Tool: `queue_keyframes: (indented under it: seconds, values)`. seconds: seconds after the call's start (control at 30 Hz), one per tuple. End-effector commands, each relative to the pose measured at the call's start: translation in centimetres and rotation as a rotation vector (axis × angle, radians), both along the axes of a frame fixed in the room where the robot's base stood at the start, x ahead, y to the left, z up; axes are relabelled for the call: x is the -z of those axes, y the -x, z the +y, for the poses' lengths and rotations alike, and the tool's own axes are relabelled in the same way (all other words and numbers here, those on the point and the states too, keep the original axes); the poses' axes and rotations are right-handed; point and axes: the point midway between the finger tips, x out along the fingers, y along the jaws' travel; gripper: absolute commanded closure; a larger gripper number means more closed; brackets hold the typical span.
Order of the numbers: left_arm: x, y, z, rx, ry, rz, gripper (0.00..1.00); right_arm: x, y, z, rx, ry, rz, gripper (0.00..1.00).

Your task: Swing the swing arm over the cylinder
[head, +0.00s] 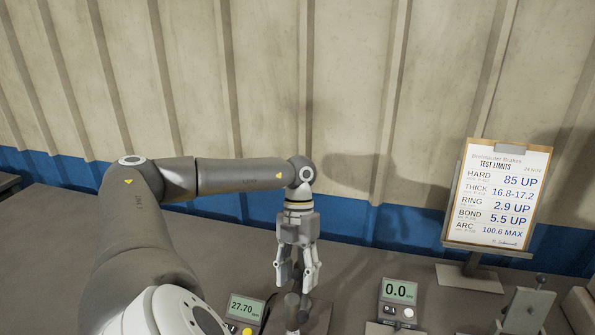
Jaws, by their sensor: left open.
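My left gripper (297,275) points down, its two fingers apart. It hangs in front of or just above a small dark fixture (318,318) at the bottom edge of the frame. A dark rounded upright piece (292,301) of this fixture shows just below the fingertips. I cannot tell whether the fingers touch it. The lower part of the fixture is cut off by the frame. I cannot make out for certain which part is the swing arm or the cylinder. My right gripper is out of view.
A display reading 27.70 (246,308) stands left of the fixture, and one reading 0.0 (399,291) to its right. A clipboard of test limits (498,195) stands at the right. A metal plate fixture (526,308) sits at lower right. The bench behind the gripper is clear.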

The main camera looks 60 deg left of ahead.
Motion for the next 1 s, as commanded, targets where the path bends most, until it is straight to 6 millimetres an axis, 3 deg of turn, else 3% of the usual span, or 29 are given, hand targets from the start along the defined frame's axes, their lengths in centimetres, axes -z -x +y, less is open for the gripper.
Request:
queue_keyframes:
  seconds: [0.47, 1.0]
  values:
    - [-8.1, -2.3, 3.0, 0.000, 0.005, -0.005, 0.54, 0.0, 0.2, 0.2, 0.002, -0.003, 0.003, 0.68]
    - [-10.4, -2.9, 4.0, 0.001, 0.002, 0.002, 0.54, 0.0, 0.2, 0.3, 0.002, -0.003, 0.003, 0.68]
